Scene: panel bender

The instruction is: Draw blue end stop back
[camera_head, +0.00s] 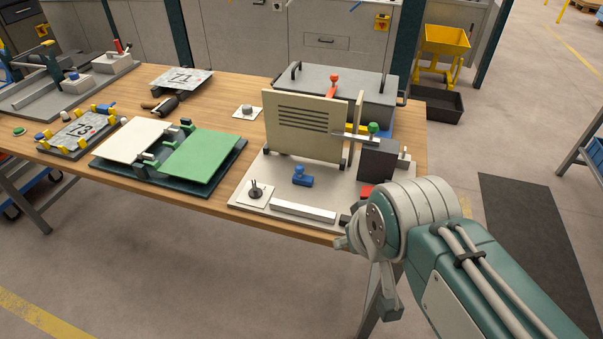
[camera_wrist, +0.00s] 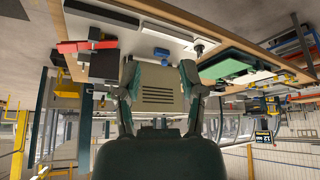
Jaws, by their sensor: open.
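The blue end stop (camera_head: 300,177) is a small blue block with a round knob. It sits on the light grey base plate (camera_head: 265,214) of the bender fixture, in front of the upright beige slotted panel (camera_head: 308,128). In the wrist view, which is upside down, the blue end stop (camera_wrist: 161,53) shows beyond the fingertips, near the beige panel (camera_wrist: 158,84). My gripper (camera_wrist: 160,72) is open with nothing between its fingers. It is apart from the end stop, off the table's front edge. In the head view my wrist hides most of it.
A dark block (camera_head: 378,160), a green knob (camera_head: 373,128) and a red part (camera_head: 334,83) stand around the panel. A pale bar (camera_head: 303,212) lies along the plate's front. A green-and-white fixture (camera_head: 200,155) is to the left. The floor before the table is clear.

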